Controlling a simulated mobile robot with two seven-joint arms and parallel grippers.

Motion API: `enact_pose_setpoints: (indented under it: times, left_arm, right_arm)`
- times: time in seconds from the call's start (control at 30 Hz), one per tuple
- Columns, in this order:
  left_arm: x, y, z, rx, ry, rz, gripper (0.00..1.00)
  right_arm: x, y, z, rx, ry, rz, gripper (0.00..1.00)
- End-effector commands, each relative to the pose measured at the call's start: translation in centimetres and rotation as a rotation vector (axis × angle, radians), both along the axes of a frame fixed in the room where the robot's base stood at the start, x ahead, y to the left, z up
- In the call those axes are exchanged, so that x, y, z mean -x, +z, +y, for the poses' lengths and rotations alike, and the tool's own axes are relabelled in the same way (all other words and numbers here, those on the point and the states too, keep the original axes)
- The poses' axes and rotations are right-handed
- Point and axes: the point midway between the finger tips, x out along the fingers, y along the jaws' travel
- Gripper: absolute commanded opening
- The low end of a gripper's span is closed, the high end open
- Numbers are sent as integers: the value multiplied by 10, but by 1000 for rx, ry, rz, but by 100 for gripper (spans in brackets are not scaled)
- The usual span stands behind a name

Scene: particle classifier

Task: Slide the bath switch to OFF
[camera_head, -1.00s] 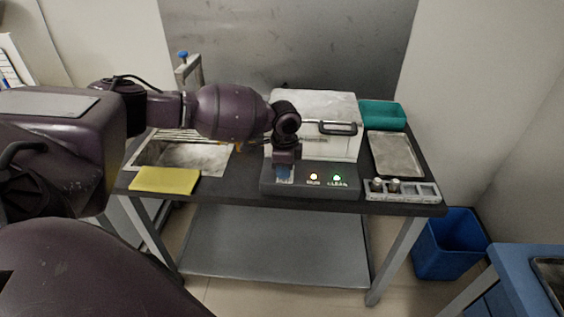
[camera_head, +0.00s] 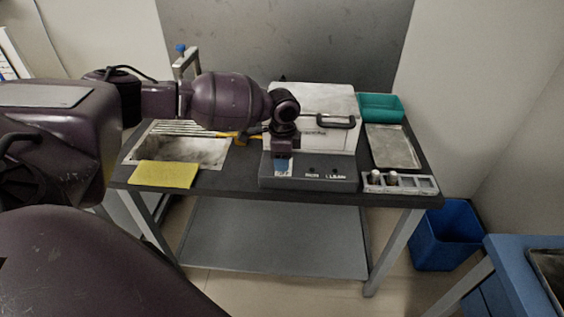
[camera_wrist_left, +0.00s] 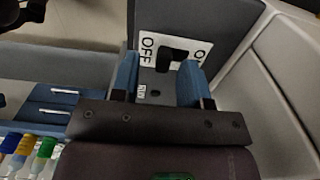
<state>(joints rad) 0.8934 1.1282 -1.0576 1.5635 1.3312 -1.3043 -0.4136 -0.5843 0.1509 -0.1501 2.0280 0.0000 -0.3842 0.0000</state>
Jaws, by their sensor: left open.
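The bath (camera_head: 315,110) is a white lidded box on the table, with a dark front control panel (camera_head: 320,183). My left gripper (camera_head: 283,166) points down at the left part of this panel and hides the switch there. In the left wrist view, the black bath switch (camera_wrist_left: 172,56) sits on a white plate with OFF at the left and a partly hidden label starting with O at the right. The open blue fingers of the left gripper (camera_wrist_left: 158,82) stand on either side of the switch; contact cannot be told. Both panel lights are dark. My right gripper is not in view.
A sink (camera_head: 190,150) and a yellow sponge-like pad (camera_head: 163,175) lie left of the bath. A metal tray (camera_head: 393,148), a teal bin (camera_head: 381,106) and a grey holder (camera_head: 425,184) stand to the right. A blue bin (camera_head: 446,238) is on the floor.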

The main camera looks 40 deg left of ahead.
Motion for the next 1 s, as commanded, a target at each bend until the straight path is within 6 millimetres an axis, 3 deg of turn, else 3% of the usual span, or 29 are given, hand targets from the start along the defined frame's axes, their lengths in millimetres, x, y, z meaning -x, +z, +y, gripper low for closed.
enact_pose_setpoints:
  times: [0.2,0.43,0.63,1.0]
  left_arm:
    - [0,44,0,0,-1,-5,42]
    - [0,78,0,1,0,-3,42]
    - [0,90,0,0,0,0,42]
    - [0,91,0,1,0,1,42]
  right_arm:
    - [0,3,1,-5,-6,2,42]
    - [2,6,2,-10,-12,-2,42]
    - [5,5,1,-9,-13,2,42]
    - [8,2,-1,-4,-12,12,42]
